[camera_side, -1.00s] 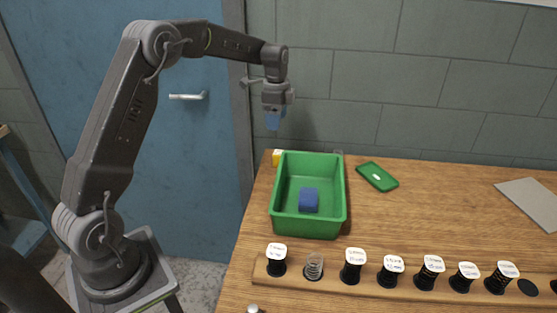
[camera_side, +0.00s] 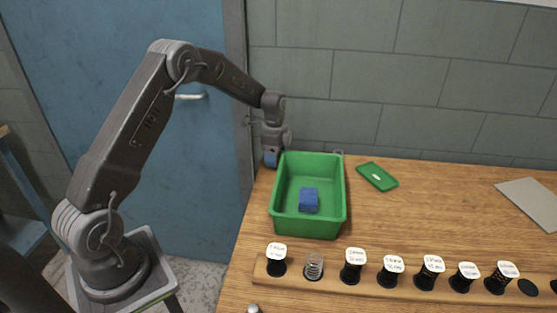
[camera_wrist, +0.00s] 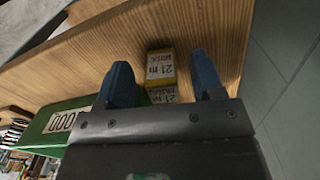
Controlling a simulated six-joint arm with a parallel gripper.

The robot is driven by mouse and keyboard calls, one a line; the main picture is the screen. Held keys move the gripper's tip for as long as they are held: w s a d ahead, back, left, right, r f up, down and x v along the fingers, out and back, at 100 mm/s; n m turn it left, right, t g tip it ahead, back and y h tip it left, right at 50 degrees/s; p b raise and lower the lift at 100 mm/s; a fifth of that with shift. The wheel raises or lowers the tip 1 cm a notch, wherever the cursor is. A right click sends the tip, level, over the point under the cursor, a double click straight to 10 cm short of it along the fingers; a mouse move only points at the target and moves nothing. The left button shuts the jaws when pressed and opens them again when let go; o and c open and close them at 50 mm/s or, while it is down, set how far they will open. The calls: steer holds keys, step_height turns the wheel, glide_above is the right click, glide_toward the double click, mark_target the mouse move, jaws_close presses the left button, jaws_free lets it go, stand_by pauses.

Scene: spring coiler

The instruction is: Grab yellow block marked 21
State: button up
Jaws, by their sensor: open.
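The yellow block marked 21 (camera_wrist: 160,66) stands on the wooden table in the wrist view, between and just beyond my two blue fingertips. Its yellow side and white label with "21 m" show. In the side view the block is hidden behind my gripper (camera_side: 271,159). My gripper is open and low at the table's back left corner, beside the green bin. In the wrist view my gripper (camera_wrist: 163,84) has a finger on each side of the block, with nothing clasped.
A green bin (camera_side: 345,195) with a blue block (camera_side: 308,200) inside stands right beside my gripper. A green lid (camera_side: 377,177) lies to its right. A wooden rack (camera_side: 330,291) with several labelled spools and a spring runs along the front. The wall is close behind.

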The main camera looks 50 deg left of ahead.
steer(key=shift+f, duration=0.85)
steer(key=shift+c, duration=0.2)
steer(key=c, duration=1)
steer(key=shift+o, duration=0.2)
steer(key=shift+r, duration=0.15)
